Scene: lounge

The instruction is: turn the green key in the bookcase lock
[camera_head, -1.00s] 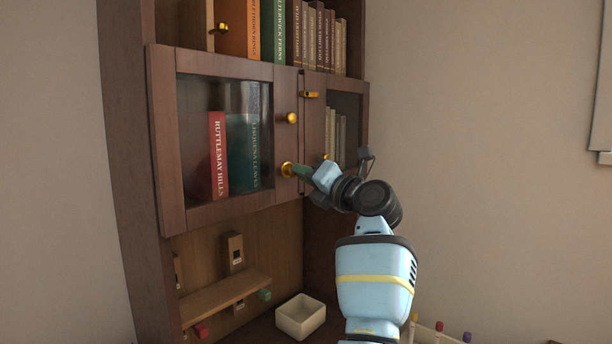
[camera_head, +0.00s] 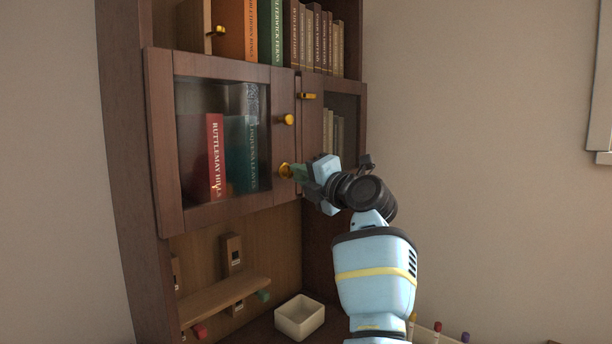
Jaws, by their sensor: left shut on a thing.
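The green key (camera_head: 300,173) is at the brass lock (camera_head: 286,170) on the right edge of the left glass door of the bookcase (camera_head: 122,180). Its tip is hidden in or against the lock. My left gripper (camera_head: 310,175) is shut on the key's head, to the right of the lock, and looks rolled over. The fingers partly cover the key. The door looks closed, with a brass knob (camera_head: 288,119) above the lock. My right gripper is not in view.
A brass latch (camera_head: 308,96) sits on the door frame to the right. Below, a small shelf (camera_head: 225,298) has a green piece (camera_head: 264,296) and a red piece (camera_head: 200,331) near it. A white box (camera_head: 300,317) stands beneath.

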